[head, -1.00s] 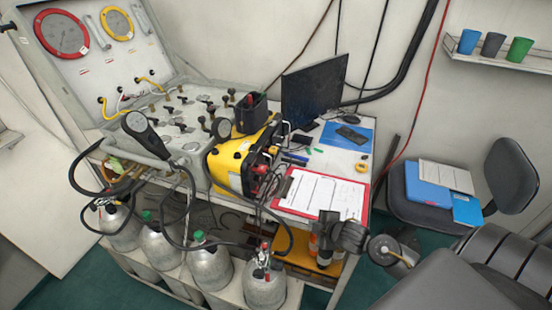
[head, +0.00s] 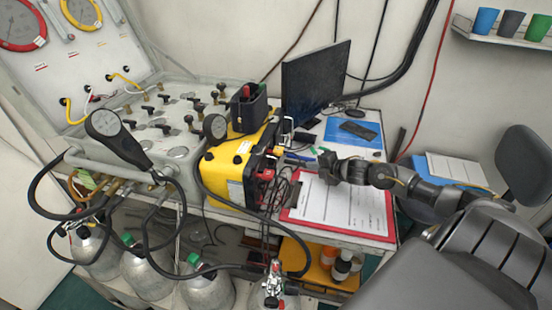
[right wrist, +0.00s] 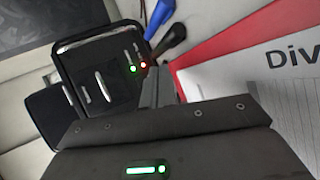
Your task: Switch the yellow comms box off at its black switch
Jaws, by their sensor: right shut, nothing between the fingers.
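The yellow comms box (head: 228,172) stands at the right end of the grey air panel in the head view. Its dark face with red connectors and cables points right, towards the clipboard. I cannot make out its black switch there. My right gripper (head: 324,167) is shut and empty, above the clipboard's far edge, to the right of the box and apart from it. In the right wrist view the closed fingers (right wrist: 155,88) point at a black unit (right wrist: 105,70) with green and red lights; I cannot tell whether it belongs to the comms box. My left gripper is not in view.
A red clipboard (head: 291,208) with paper lies right of the box. A monitor (head: 316,84), a keypad on a blue folder (head: 347,132) and pens lie behind. A black holder (head: 248,112) stands on the box.

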